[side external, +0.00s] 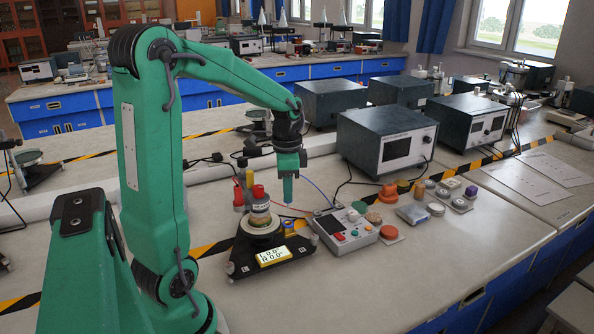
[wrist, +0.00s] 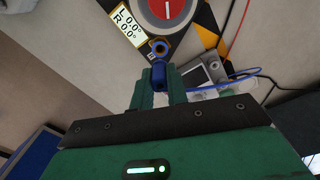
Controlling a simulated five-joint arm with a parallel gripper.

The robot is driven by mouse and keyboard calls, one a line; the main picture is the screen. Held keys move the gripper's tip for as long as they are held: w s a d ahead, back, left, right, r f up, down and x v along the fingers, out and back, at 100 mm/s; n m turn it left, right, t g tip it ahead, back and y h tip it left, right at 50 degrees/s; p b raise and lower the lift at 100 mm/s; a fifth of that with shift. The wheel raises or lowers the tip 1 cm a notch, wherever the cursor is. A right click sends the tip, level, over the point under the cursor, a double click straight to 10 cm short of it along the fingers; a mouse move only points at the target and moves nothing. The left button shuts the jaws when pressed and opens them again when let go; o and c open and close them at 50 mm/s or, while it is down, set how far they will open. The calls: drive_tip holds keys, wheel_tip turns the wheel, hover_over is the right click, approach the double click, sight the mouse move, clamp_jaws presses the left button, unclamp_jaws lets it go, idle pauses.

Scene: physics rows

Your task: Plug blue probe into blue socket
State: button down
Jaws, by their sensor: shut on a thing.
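My gripper (side external: 287,190) is upright above the bench, fingers pointing down, near the right side of the black stand. In the wrist view my gripper (wrist: 160,90) is shut on the blue probe (wrist: 159,75), whose dark blue body shows between the two green fingers. The blue socket (wrist: 160,47), a blue ring with a dark centre, shows just beyond the probe. In the side view the blue socket (side external: 291,227) sits low at the stand's right side, below my fingertips, with a gap between.
The black stand (side external: 240,268) carries a yellow display (side external: 274,255) and a round dial with a red top. A meter box (side external: 345,232) with buttons is close on the right. Blue and red cables (wrist: 235,72) run to the right.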

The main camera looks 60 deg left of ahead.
sight(288, 207)
drive_tip(key=shift+f, duration=1.65)
drive_tip(key=shift+f, duration=1.65)
idle(2.1)
drive_tip(key=c, duration=1.1)
unclamp_jaws()
drive_tip(key=shift+o, duration=0.2)
drive_tip(key=shift+r, duration=0.15)
drive_tip(key=shift+r, duration=3.6)
